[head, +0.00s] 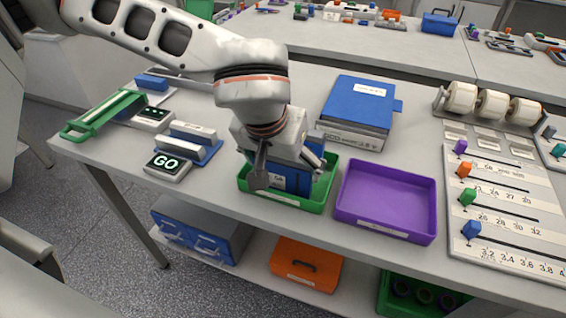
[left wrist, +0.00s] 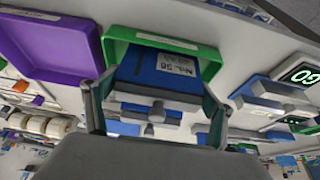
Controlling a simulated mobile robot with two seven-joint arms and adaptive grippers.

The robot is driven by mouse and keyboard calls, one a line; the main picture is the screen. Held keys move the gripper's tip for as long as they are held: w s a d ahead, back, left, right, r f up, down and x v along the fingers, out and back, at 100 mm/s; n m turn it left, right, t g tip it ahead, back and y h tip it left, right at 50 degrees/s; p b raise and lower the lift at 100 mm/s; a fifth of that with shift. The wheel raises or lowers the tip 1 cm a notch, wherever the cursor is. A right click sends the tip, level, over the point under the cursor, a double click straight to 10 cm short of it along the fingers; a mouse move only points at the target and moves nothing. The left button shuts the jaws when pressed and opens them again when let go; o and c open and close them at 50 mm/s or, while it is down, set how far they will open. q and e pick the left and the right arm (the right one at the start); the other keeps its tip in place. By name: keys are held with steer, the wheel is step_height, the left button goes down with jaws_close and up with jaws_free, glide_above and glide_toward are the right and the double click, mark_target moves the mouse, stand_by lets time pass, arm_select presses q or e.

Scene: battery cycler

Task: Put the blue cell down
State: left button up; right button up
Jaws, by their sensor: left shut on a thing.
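The blue cell (head: 284,180) is a flat blue block within the outline of the green tray (head: 307,205) in the head view. My left gripper (head: 294,176) is above the tray, pointing down, with a finger on either side of the cell. In the left wrist view the fingers (left wrist: 154,100) are shut on the cell (left wrist: 150,72), whose printed label faces the tray side. The green tray (left wrist: 118,47) lies behind it there. I cannot tell whether the cell touches the tray floor. My right gripper is not in view.
An empty purple tray (head: 385,199) stands just right of the green tray. A blue-topped box (head: 357,108) is behind. A GO display (head: 167,164) and a blue-and-white holder (head: 194,146) are left. A slider panel (head: 510,215) is right.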

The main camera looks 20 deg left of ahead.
arm_select(q)
steer(key=shift+f, duration=0.15)
steer(key=o, duration=1.7)
steer(key=shift+r, duration=0.35)
steer(key=p+v, duration=0.1)
steer(key=v, duration=1)
steer(key=shift+s+r+p, duration=0.15)
steer(key=shift+r+p, duration=0.15)
steer(key=shift+p, duration=0.05)
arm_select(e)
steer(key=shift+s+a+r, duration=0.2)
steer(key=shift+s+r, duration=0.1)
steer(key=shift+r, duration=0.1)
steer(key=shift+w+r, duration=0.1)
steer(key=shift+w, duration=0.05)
